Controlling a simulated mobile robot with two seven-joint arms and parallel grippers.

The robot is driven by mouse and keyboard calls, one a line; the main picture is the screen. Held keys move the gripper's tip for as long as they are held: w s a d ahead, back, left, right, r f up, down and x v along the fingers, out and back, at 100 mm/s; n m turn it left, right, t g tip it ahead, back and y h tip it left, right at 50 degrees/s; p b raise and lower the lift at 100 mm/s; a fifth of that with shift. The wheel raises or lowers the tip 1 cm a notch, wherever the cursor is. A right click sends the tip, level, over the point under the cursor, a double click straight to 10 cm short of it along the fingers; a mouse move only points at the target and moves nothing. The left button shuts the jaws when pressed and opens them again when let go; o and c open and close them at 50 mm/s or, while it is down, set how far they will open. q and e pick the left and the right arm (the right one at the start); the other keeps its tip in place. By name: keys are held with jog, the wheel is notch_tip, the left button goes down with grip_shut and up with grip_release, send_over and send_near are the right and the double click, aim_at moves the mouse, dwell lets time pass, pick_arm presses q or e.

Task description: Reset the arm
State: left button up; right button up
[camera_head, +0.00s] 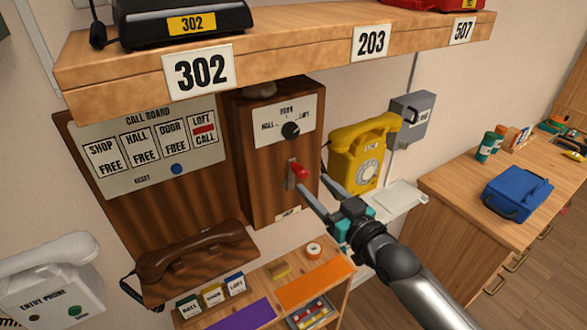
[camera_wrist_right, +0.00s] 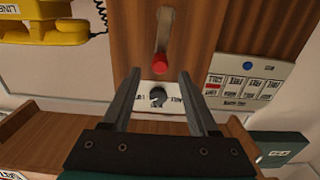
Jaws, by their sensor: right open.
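A lever with a red knob (camera_head: 299,171) stands out of a slot in the front of a wooden box (camera_head: 265,185). In the right wrist view the red knob (camera_wrist_right: 159,63) is centred just ahead of the fingertips, between their lines. My right gripper (camera_head: 312,180) is open and empty in front of the lever; it also shows in the right wrist view (camera_wrist_right: 160,73). I cannot tell whether a finger touches the lever. A black selector dial (camera_head: 290,130) labelled HALL, DOOR and LOFT is above the lever. My left gripper is not in view.
A yellow phone (camera_head: 358,155) is close right of the box. A brown handset phone (camera_head: 195,260), a white entry phone (camera_head: 50,280) and a shelf overhead (camera_head: 310,62) surround it.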

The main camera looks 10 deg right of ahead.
jog(key=shift+s+d, duration=0.15)
jog(key=shift+s, duration=0.25)
jog(key=s+d+f+m+g+h+b, duration=0.15)
jog(key=s+f+b, duration=0.25)
jog(key=f, duration=1)
jog(key=s+d+f+g+h+b, duration=0.2)
jog(key=s+f+g+b, duration=0.15)
jog(key=f, duration=1.05)
jog(key=s+d+f+m+g+h+b, duration=0.1)
jog(key=s+d+f+g+b, duration=0.2)
jog(key=f, duration=1.1)
jog(key=s+a+f+g+h+b, duration=0.1)
jog(key=s+f+g+b, duration=0.45)
jog(key=s+f, duration=1.25)
jog(key=s+a+f+g+b, duration=0.1)
jog(key=s+f+b, duration=0.2)
jog(key=s+f, duration=0.3)
jog(key=s+a+f+g+b, duration=0.1)
jog(key=s+f+b, duration=0.2)
jog(key=s+f, duration=0.3)
jog(key=s+n, duration=0.1)
jog(key=s, duration=0.3)
jog(key=shift+s+a+f+h, duration=0.15)
jog(key=shift+s+h, duration=0.2)
jog(key=shift+s, duration=0.05)
